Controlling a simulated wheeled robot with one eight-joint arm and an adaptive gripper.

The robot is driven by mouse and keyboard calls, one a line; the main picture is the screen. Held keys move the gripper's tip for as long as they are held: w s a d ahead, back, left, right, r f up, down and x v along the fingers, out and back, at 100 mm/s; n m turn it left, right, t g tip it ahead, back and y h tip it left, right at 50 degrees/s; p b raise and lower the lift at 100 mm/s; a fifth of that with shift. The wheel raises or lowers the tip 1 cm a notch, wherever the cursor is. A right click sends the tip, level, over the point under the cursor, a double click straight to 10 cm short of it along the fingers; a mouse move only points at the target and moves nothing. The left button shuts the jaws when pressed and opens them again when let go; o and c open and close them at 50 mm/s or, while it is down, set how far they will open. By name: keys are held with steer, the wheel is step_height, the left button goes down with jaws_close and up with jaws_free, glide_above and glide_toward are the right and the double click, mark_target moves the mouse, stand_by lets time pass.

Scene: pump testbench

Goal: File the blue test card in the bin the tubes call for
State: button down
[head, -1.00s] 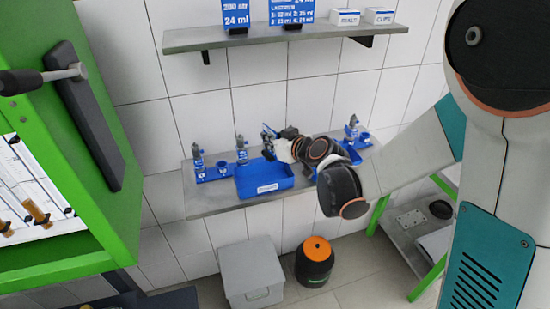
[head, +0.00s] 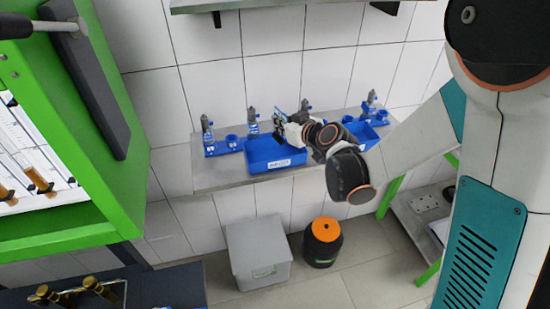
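My gripper (head: 284,121) is small in the head view, above the back part of the left blue bin (head: 277,165), which has a white label on its front. The label is too small to read. A second blue bin (head: 368,138) sits further right on the grey wall shelf, partly behind my arm. I cannot make out the blue test card; some blue shows at my gripper, but I cannot tell what it is. Whether the fingers are open or shut is unclear. Tubes with amber contents (head: 38,177) show in the green-framed cabinet (head: 118,200) at left.
Blue holders with small grey-and-blue bottles (head: 207,136) stand along the shelf (head: 222,178). Below are a grey lidded box (head: 259,255) and a black bin with an orange top (head: 323,241). Brass-coloured parts (head: 95,287) lie at lower left. A green-legged bench (head: 415,225) stands right.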

steer(key=c, duration=1.7)
jaws_free()
steer(key=v, duration=1.2)
steer(key=shift+f, duration=0.1)
steer(key=s+d+m+g+h+b, duration=0.1)
steer(key=s+d+m+h, duration=0.1)
steer(key=s+d, duration=0.2)
steer(key=s+d+m+g+h+b, duration=0.1)
steer(key=s+d, duration=0.4)
steer(key=s, duration=0.5)
steer(key=s+d+m+g+h, duration=0.2)
steer(key=s+d+m+h, duration=0.1)
steer(key=s, duration=0.4)
steer(key=shift+s+d+m+h+b, duration=0.35)
steer(key=shift+d+h, duration=0.25)
steer(key=shift+d, duration=0.2)
